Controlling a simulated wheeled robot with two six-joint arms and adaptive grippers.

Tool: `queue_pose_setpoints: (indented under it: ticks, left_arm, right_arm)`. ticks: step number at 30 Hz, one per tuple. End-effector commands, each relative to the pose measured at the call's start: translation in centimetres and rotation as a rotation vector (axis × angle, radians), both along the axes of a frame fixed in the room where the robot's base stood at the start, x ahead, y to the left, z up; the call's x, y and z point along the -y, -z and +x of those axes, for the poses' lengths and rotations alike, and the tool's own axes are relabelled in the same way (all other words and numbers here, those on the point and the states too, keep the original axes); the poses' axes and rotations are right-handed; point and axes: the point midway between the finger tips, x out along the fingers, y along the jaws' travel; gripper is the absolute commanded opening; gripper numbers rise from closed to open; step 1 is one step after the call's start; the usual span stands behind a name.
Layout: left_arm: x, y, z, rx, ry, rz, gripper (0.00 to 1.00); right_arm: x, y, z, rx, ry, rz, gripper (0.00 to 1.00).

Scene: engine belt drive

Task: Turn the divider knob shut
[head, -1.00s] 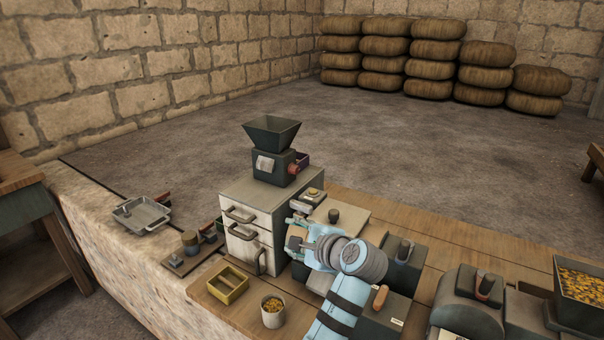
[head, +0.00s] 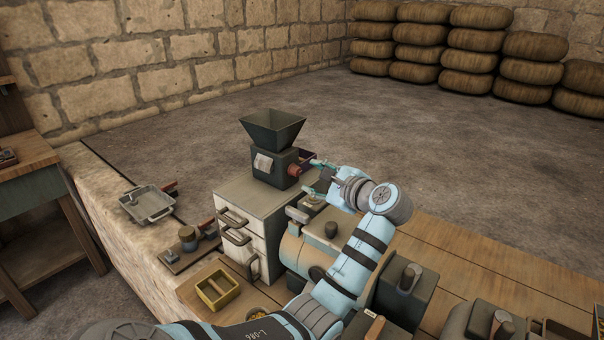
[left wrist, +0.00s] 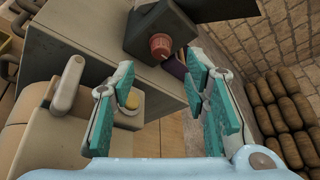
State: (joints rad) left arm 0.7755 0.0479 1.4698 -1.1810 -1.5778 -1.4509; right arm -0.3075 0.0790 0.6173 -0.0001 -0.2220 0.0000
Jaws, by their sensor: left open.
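A dark divider box with a funnel-shaped hopper (head: 272,125) on top stands on a grey cabinet. A round red knob (head: 295,171), which I take for the divider knob, sticks out of the box's right side. The knob also shows in the left wrist view (left wrist: 160,46), beyond the fingertips and roughly between them. My left gripper (head: 316,178) is open and empty just right of the knob, its fingers pointing at it. In the left wrist view its teal finger pads (left wrist: 162,78) are spread apart, seemingly not touching the knob. My right gripper is out of view.
The grey cabinet (head: 232,200) has drawers with handles on its front. A purple-dark tray (head: 306,154) lies close behind the knob. A small device with a yellowish top (left wrist: 130,100) sits below the left fingers. A yellow box (head: 218,288) stands at the front.

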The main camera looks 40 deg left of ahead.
Motion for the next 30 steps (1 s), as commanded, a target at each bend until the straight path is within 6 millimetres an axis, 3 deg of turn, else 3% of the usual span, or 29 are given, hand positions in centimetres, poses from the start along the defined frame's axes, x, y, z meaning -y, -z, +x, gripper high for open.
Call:
queue_pose_setpoints:
  ticks: [3,9,19,27,30]
  left_arm:
    - [-3.1,1.0,0.7,-0.002,-0.001,0.002,0.42]
    - [-6.5,2.0,1.5,-0.001,0.001,-0.001,0.42]
    - [-7.3,2.2,1.6,0.001,0.002,-0.002,0.42]
    - [-7.2,2.2,1.6,0.001,0.002,-0.002,0.00]
    - [-7.2,2.2,1.6,0.001,0.002,-0.002,0.00]
  right_arm:
    - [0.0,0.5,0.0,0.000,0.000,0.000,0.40]
    - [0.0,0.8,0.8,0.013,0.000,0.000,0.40]
    - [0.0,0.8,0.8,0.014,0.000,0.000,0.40]
    - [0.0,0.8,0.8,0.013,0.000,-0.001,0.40]
    - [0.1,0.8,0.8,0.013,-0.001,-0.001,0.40]
